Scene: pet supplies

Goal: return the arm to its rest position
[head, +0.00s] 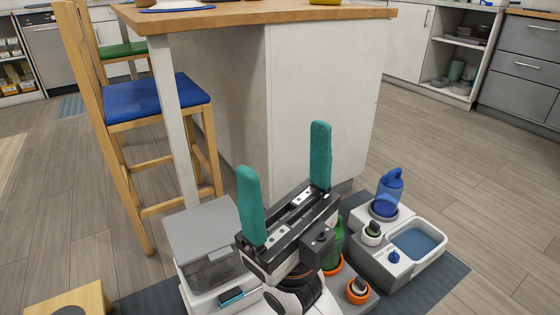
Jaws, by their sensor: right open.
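My right gripper (285,184) is in the lower middle of the head view, with its two teal fingers upright and wide apart. It is open and nothing is between its fingers. It is in front of the white kitchen island and above the pet supplies on the floor, hiding part of them. My left gripper is not in view.
A pet station with a blue bottle (388,192) and a water basin (418,241) stands at the lower right. A grey-lidded container (206,230) stands left of my gripper. A blue-seated stool (183,97) and the white island (325,100) are behind. Floor at right is clear.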

